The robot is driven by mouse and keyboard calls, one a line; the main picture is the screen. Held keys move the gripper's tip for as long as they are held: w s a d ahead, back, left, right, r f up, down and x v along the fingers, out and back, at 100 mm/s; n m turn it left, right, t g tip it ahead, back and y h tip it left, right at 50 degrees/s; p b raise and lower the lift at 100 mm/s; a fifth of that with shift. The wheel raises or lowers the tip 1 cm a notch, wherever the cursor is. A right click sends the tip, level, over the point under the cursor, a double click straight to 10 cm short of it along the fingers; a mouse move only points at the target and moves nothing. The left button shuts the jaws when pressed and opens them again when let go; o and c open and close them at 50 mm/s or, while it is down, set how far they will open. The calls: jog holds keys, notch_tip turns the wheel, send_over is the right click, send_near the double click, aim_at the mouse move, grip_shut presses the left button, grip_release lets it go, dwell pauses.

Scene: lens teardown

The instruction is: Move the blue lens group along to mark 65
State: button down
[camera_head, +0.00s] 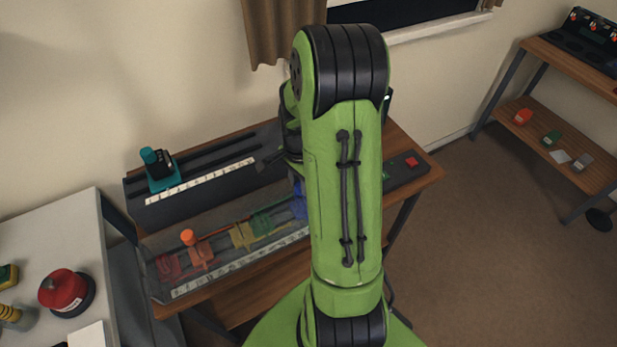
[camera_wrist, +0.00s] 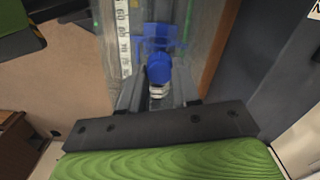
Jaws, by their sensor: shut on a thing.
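The blue lens group (camera_head: 299,203) sits on the front rail in the head view, partly hidden behind my arm. In the wrist view its blue body (camera_wrist: 160,32) and round blue knob (camera_wrist: 159,67) are in the middle. My gripper (camera_wrist: 158,92) is shut on the blue lens group's knob, one finger on each side. A white number scale (camera_wrist: 124,40) runs along the rail to the left of the group in the wrist view. The scale also shows in the head view (camera_head: 215,276).
Green (camera_head: 261,223), yellow (camera_head: 243,235), orange (camera_head: 201,256) and red (camera_head: 167,266) groups stand left of the blue one. A rear rail carries a teal carriage (camera_head: 163,178). A white side table (camera_head: 60,232) is at left, a wooden shelf (camera_head: 571,163) at right.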

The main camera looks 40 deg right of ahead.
jog(key=shift+w+a, duration=0.15)
jog(key=shift+a, duration=0.2)
jog(key=c, duration=0.8)
grip_release()
jog(key=shift+d, duration=0.1)
notch_tip(320, 180, up, 16)
jog(key=p, duration=0.3)
jog(key=shift+f, duration=0.1)
